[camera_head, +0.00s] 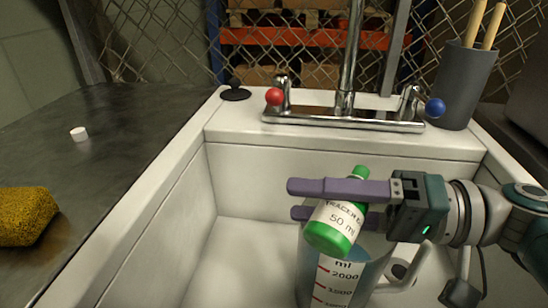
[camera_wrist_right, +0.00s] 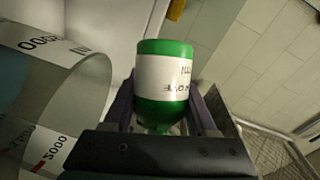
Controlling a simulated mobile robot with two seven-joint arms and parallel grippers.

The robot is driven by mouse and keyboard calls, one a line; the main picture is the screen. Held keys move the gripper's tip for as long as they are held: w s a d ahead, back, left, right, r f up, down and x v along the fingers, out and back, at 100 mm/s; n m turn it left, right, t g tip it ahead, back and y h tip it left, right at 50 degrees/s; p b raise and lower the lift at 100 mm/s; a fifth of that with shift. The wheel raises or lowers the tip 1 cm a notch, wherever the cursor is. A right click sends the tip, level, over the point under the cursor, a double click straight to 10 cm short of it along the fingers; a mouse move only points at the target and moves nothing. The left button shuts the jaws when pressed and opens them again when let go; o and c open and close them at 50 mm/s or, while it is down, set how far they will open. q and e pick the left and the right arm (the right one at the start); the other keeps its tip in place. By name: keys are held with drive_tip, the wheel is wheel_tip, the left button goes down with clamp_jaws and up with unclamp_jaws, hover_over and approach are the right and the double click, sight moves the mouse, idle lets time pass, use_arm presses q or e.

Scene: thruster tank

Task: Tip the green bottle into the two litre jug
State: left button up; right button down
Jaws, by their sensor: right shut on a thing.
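In the right wrist view the bottle (camera_wrist_right: 163,80) sits between the fingers (camera_wrist_right: 163,108). The two litre jug (camera_head: 338,280), with red marks and a handle, stands in the sink below the bottle. In the right wrist view the jug (camera_wrist_right: 75,95) is at the left. My left gripper is out of view.
The white sink (camera_head: 235,235) surrounds the jug. Behind is a chrome tap (camera_head: 345,100) with red (camera_head: 274,96) and blue (camera_head: 435,108) knobs. A grey pot (camera_head: 458,85) stands at the back right. The left counter holds a yellow sponge (camera_head: 25,216) and a small white cap (camera_head: 79,133).

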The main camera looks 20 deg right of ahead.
drive_tip(key=shift+r, duration=0.1)
drive_tip(key=shift+s+a+r+m, duration=0.1)
drive_tip(key=shift+a+r+m, duration=0.05)
drive_tip(key=shift+m, duration=0.25)
idle(0.8)
drive_tip(key=shift+r+y+p, duration=0.15)
drive_tip(key=shift+y+p, duration=0.15)
drive_tip(key=shift+p, duration=0.05)
drive_tip(key=shift+m+t, duration=0.3)
drive_tip(key=shift+m, duration=0.2)
idle(1.2)
idle(0.6)
